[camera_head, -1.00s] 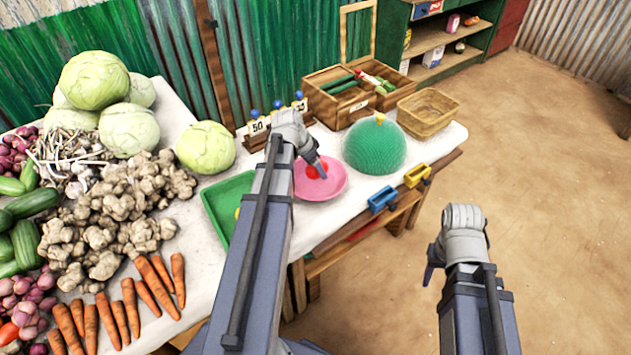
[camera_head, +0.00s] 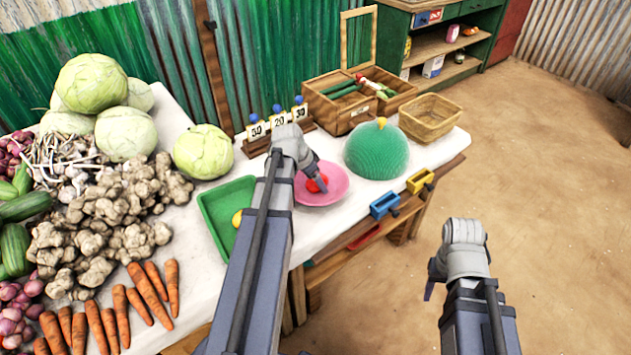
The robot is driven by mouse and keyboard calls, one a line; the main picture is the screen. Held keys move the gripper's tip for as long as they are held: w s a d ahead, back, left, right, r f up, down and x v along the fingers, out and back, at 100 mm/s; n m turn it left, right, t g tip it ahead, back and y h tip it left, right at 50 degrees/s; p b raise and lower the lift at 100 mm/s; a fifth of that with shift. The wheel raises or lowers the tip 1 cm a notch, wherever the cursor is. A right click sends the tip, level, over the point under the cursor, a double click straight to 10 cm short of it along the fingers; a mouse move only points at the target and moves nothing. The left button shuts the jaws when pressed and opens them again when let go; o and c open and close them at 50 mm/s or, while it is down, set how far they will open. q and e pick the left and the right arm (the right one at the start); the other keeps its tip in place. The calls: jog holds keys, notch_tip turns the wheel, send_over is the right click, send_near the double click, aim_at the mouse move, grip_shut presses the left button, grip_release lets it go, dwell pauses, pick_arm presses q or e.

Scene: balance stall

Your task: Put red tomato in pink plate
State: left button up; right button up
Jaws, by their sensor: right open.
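The pink plate (camera_head: 333,193) lies on the white-topped table, left of a green dome. The red tomato (camera_head: 315,184) is at the plate's middle. My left gripper (camera_head: 321,186) reaches over the plate, with its fingertip at the tomato. The arm and wrist hide part of this, and I cannot tell whether the jaws grip the tomato. My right gripper (camera_head: 430,290) is open and empty, off to the right over the bare ground, away from the table.
A green tray (camera_head: 222,203) with a yellow item is left of the plate. The green dome (camera_head: 375,152), a wicker basket (camera_head: 430,117) and a wooden crate (camera_head: 335,110) stand behind and right. Vegetables crowd the left. Blue (camera_head: 384,205) and yellow (camera_head: 420,182) holders line the table edge.

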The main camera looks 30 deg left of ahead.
pick_arm(q)
jog(key=o, duration=0.3)
jog(key=shift+r, duration=0.15)
jog(key=shift+s+r+p, duration=0.1)
jog(key=shift+r+p, duration=0.3)
jog(key=shift+p, duration=0.15)
jog(key=p+v, duration=1)
jog(key=v, duration=0.1)
jog(key=shift+r, duration=0.15)
